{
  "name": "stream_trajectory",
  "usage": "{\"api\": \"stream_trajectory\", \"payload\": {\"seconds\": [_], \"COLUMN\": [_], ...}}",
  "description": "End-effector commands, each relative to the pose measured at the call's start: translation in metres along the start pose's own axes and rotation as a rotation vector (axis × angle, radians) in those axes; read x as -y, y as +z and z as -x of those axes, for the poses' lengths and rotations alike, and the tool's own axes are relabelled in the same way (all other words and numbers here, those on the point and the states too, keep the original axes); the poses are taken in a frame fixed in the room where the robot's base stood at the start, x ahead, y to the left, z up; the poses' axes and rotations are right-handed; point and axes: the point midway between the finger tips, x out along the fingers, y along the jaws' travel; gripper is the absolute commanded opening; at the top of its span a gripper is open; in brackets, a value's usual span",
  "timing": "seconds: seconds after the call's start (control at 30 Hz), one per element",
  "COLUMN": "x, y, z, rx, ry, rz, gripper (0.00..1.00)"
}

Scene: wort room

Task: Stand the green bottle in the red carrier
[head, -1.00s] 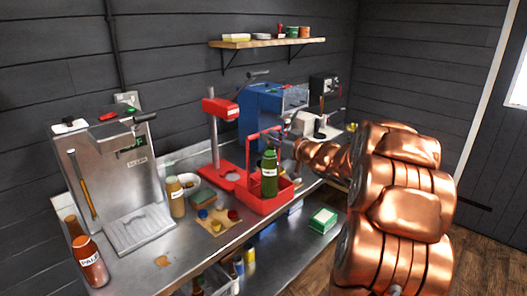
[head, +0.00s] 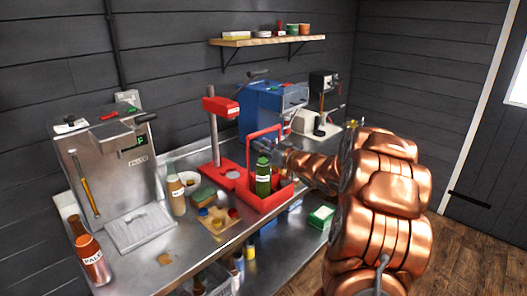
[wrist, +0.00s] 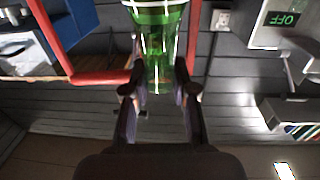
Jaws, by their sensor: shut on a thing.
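The green bottle (head: 263,181) is upright at the red carrier (head: 268,206), in front of the carrier's tall handle in the head view. Its lower end meets the carrier's front wall in the picture; whether its base rests on the carrier floor is hidden. In the wrist view the green bottle (wrist: 160,50) is between the two fingers of my gripper (wrist: 162,92), which is shut on it. Red bars of the carrier (wrist: 98,77) show beside it. In the head view my gripper is small and partly hidden behind the bottle and handle.
A red stand (head: 216,105) and a blue machine (head: 262,108) are behind the carrier. Another brown bottle (head: 92,258) is near the bench's left end.

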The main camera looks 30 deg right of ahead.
Motion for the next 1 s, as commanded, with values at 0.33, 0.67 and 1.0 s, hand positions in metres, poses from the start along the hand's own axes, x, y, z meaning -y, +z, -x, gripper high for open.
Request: {"api": "stream_trajectory", "payload": {"seconds": [0.33,0.67,1.0], "x": [0.000,0.000,0.000], "y": [0.023,0.025,0.026], "z": [0.000,0.000,0.000], "rx": [-0.003,-0.002,-0.001], "ry": [-0.001,-0.001,-0.001], "rz": [-0.001,0.000,-0.001], "gripper": [0.00,0.30,0.52]}}
